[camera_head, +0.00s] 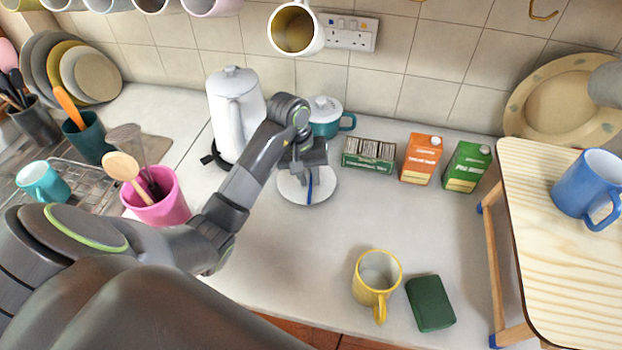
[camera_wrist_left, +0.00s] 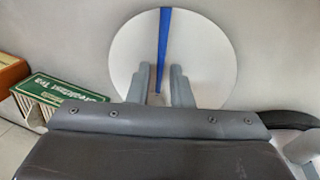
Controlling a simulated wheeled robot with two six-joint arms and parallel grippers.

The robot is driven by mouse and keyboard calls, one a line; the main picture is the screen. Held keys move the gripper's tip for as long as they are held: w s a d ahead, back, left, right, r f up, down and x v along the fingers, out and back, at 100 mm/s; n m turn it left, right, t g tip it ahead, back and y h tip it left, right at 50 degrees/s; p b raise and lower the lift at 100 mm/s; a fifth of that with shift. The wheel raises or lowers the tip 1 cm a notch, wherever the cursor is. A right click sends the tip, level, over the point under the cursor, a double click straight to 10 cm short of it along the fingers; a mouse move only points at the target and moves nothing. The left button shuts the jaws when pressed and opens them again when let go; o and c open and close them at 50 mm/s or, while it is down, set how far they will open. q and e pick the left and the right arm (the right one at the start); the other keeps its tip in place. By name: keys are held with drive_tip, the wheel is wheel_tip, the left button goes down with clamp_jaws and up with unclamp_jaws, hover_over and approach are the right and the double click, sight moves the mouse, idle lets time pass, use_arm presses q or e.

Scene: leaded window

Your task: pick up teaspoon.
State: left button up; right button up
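The teaspoon shows as a narrow blue strip (camera_wrist_left: 164,45) lying across a round white plate (camera_wrist_left: 205,50); its bowl cannot be made out. In the head view the blue strip (camera_head: 309,186) shows at my left gripper (camera_head: 306,178), over the white plate (camera_head: 322,190) on the counter. In the left wrist view the two fingertips (camera_wrist_left: 167,78) are apart, with the near end of the blue strip between them. I see no finger clearly pressing on it. My right gripper is not seen.
A white kettle (camera_head: 235,112), a teal lidded pot (camera_head: 325,112) and a tea box (camera_head: 369,155) stand close around the plate. Cartons (camera_head: 421,158), a yellow mug (camera_head: 376,278) and a green block (camera_head: 430,303) are farther right. The middle counter is clear.

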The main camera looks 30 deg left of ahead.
use_arm(q)
drive_tip(key=shift+c, duration=0.5)
clamp_jaws()
drive_tip(key=shift+r, duration=0.1)
